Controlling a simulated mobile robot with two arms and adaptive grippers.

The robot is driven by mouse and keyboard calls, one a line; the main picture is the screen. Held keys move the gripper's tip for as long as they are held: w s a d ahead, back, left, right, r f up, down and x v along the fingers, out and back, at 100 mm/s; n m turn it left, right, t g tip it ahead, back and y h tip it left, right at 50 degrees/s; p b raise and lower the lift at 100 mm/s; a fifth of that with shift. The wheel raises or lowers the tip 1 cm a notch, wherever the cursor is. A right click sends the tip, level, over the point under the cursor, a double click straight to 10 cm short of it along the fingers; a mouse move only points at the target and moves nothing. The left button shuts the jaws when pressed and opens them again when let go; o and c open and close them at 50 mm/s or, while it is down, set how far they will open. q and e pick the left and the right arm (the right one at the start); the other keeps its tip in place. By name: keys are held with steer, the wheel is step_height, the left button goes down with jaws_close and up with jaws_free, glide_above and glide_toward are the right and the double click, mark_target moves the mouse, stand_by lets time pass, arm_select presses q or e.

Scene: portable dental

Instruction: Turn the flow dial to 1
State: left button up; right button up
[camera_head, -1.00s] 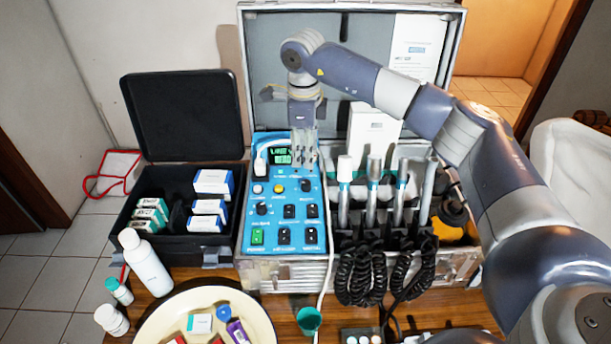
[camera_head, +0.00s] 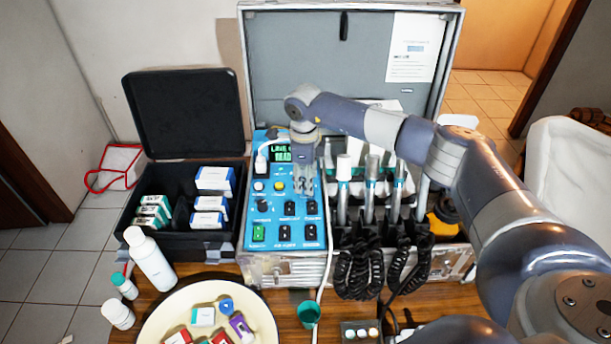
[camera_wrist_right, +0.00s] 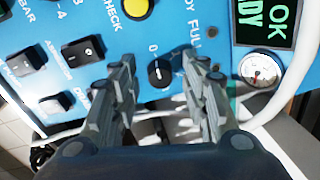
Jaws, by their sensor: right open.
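A blue control panel (camera_head: 268,215) sits in the left part of the open metal case. In the right wrist view, a small round black dial (camera_wrist_right: 160,72) on the panel has "0" and "FULL" printed near it. I cannot read its exact setting. My right gripper (camera_wrist_right: 160,80) is open, with one finger on each side of the dial and gaps visible. In the head view, my right gripper (camera_head: 303,190) points down over the panel's right part and hides the dial. My left gripper is not in view.
A lit green display (camera_head: 281,152), a gauge (camera_wrist_right: 260,68), a yellow button (camera_wrist_right: 137,8) and several black switches (camera_wrist_right: 83,50) surround the dial. Handpieces with coiled black cords (camera_head: 358,275) stand right of the panel. A white hose runs down the panel's right edge.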

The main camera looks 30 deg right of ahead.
steer(key=shift+c, duration=0.3)
jaws_close()
steer(key=m+b, duration=0.1)
steer(key=m, duration=0.2)
steer(key=m+b, duration=0.1)
steer(key=m, duration=0.1)
steer(key=shift+m, duration=0.4)
steer(key=m+b, duration=0.1)
steer(key=m, duration=0.4)
steer(key=shift+w+m, duration=0.1)
steer(key=shift+m, duration=0.3)
steer(key=shift+r, duration=0.1)
